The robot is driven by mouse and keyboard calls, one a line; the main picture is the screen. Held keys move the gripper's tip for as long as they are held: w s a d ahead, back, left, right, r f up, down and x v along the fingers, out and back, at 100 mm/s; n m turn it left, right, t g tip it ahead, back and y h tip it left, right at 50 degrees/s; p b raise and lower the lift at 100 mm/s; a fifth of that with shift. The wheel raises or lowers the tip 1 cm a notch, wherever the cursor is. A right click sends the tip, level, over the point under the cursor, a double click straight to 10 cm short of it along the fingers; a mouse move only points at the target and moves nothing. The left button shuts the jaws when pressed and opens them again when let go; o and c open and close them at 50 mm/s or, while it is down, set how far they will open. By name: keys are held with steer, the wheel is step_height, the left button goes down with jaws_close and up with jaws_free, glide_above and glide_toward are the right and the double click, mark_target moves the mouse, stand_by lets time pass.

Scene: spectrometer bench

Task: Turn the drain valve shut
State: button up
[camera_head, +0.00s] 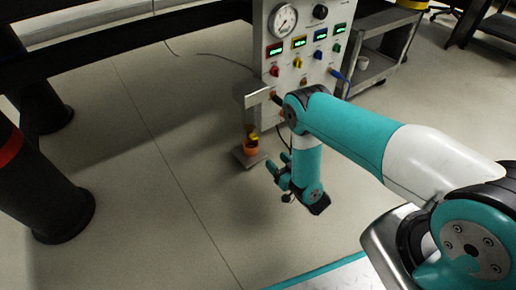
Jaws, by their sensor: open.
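A light grey panel (268,50) stands at the top middle, with small coloured knobs below its displays. A yellow part (252,132) shows low on the panel's left side, just above an orange cup-like object (250,147). I cannot tell for sure which of these is the drain valve, or how its handle is turned. My gripper (275,176) is open and empty. It is in front of and below the panel, to the lower right of the orange object, and apart from it. My arm hides part of the panel's lower right.
A small plate (247,160) lies beneath the orange object. A blue cable (345,78) hangs at the panel's right. A grey cart (372,68) stands behind on the right. Thick black legs (50,200) stand at the left. The floor between them and my gripper is clear.

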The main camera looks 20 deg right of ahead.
mark_target(256, 139)
steer(key=b, duration=0.2)
steer(key=shift+w+a+f+b, duration=0.1)
steer(key=shift+w+f+b, duration=0.15)
steer(key=shift+f+b, duration=0.1)
steer(key=b+x, duration=0.7)
steer(key=x, duration=0.4)
steer(key=shift+w+r, duration=0.25)
steer(key=shift+r, duration=0.1)
steer(key=shift+a, duration=0.1)
steer(key=shift+c, duration=0.5)
steer(key=c, duration=0.8)
steer(key=shift+r+n+p, duration=0.15)
steer(key=shift+n+p, duration=0.7)
steer(key=shift+n, duration=0.65)
